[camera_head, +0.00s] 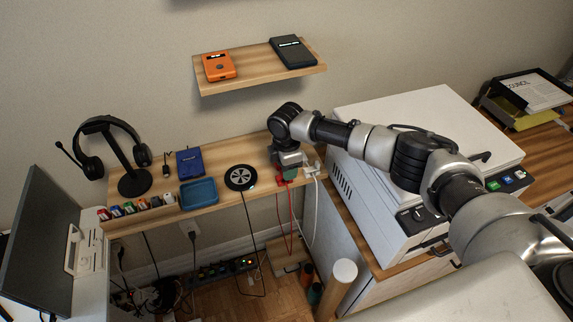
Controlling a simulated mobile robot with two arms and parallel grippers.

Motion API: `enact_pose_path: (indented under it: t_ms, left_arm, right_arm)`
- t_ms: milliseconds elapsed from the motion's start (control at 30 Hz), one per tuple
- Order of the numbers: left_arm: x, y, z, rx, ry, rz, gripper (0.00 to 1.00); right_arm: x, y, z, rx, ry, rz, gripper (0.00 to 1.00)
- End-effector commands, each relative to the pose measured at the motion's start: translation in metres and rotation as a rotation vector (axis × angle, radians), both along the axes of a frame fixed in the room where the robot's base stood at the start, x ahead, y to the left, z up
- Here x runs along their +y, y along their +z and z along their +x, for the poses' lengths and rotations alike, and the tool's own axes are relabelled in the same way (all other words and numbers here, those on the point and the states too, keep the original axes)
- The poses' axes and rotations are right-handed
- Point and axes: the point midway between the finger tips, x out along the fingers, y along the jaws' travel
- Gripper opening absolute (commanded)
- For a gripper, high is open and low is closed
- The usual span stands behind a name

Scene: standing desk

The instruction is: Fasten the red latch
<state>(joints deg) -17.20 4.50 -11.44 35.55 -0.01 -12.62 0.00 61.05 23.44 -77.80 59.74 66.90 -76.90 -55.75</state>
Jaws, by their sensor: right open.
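A small red part (281,181), which looks like the red latch, shows at the front right edge of the wooden desk shelf. It sits beside a small green piece (290,174). My right gripper (288,166) points down right over these parts and is open. Its fingers and wrist hide much of the spot, so I cannot tell whether it touches the red part or how the latch stands. My left gripper is not in view.
A white cable end (312,168) is just right of the gripper, and a red cable (291,220) hangs below. A black round pad (241,177), a blue tray (198,193) and a headset stand (128,165) are to the left. A white printer (400,150) stands right.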

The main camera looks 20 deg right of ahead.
Motion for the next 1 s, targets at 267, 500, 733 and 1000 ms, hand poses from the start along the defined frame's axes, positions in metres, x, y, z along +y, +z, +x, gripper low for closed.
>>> enact_pose_path:
  t_ms: [267,500,733,1000]
  left_arm:
    - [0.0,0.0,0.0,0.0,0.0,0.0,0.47]
    - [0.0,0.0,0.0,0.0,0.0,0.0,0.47]
    - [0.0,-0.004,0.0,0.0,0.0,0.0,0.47]
    - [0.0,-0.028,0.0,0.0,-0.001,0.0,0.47]
  right_arm:
    - [0.0,-0.001,0.0,0.0,0.001,0.0,0.37]
    - [0.0,0.0,0.0,0.0,0.0,0.0,0.0]
    - [-0.001,-0.004,-0.001,0.005,-0.002,0.045,0.0]
    - [-0.011,-0.016,0.0,0.011,-0.003,0.283,0.0]
